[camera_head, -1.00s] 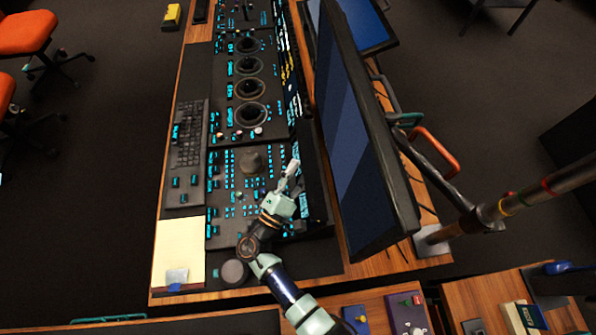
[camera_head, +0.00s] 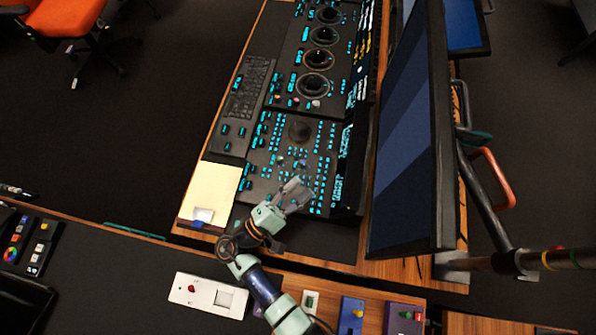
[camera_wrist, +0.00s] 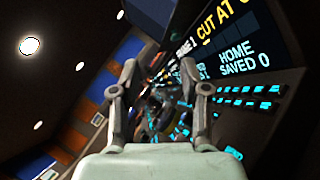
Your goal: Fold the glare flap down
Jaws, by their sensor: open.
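The trackball panel (camera_head: 268,180) lies on the wooden desk, with lit cyan keys and a dark round trackball (camera_head: 300,131). A lit text strip (camera_head: 342,170) runs along its right side. A dark upright piece (camera_head: 359,165) stands along that strip, beside the monitor; it looks like the glare flap, but its hinge and exact angle are unclear. My gripper (camera_head: 301,189) is open and empty over the panel's near part, left of the strip and apart from the dark piece. In the wrist view my open fingers (camera_wrist: 160,70) frame blurred keys, with lit text to the right.
A large monitor (camera_head: 408,140) stands close along the right. A keyboard (camera_head: 248,88) and a yellow pad (camera_head: 210,192) lie left of the panel. A white box with a red button (camera_head: 208,295) and small coloured boxes (camera_head: 352,312) sit at the near edge.

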